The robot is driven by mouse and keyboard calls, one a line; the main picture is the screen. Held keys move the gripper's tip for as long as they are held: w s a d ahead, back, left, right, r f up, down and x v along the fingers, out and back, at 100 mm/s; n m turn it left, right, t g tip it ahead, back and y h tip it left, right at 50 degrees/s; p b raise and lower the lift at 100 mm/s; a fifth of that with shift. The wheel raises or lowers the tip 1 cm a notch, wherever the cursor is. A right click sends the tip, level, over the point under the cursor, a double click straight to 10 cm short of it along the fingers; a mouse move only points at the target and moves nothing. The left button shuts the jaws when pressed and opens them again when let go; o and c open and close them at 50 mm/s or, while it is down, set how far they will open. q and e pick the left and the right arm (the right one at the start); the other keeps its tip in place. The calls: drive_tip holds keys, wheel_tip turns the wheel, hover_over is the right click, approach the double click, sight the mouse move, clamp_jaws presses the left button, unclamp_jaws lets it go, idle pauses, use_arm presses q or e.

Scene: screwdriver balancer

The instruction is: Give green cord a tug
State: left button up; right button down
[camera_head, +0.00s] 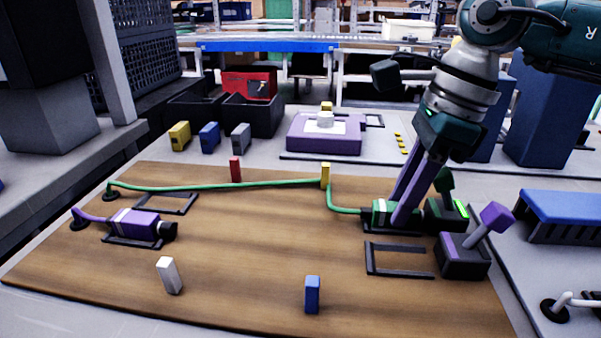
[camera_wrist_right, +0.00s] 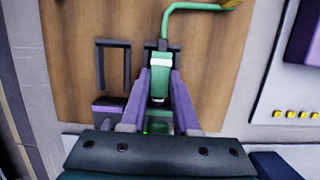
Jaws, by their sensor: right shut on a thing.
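The green cord (camera_head: 265,184) runs from a black grommet at the left of the wooden board, past the red and yellow pegs, then bends down to a green connector (camera_head: 382,211) at the right. In the right wrist view the cord (camera_wrist_right: 194,7) meets the top of the green connector (camera_wrist_right: 159,75). My right gripper (camera_head: 388,220) has purple fingers and is shut on the green connector; its fingers also show on both sides of it in the wrist view (camera_wrist_right: 159,100). My left gripper is not in view.
A purple connector (camera_head: 135,224) sits in a black frame at the left. An empty black frame (camera_head: 400,260) lies in front of the gripper, beside a purple lever block (camera_head: 463,256). White (camera_head: 169,275), blue (camera_head: 312,295), red (camera_head: 235,169) and yellow (camera_head: 326,175) pegs stand on the board.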

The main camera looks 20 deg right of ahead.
idle(0.9)
drive_tip(key=c, duration=0.6)
unclamp_jaws()
drive_tip(key=shift+c, duration=0.2)
drive_tip(key=p+v, duration=0.2)
drive_tip(key=a+p+v, duration=0.1)
drive_tip(key=v, duration=0.1)
drive_tip(key=p+v, duration=0.2)
drive_tip(key=v, duration=0.1)
drive_tip(key=shift+w+a+r+p, duration=0.2)
drive_tip(key=shift+w+a+p, duration=0.1)
drive_tip(key=shift+w, duration=0.1)
drive_tip(key=shift+f, duration=0.1)
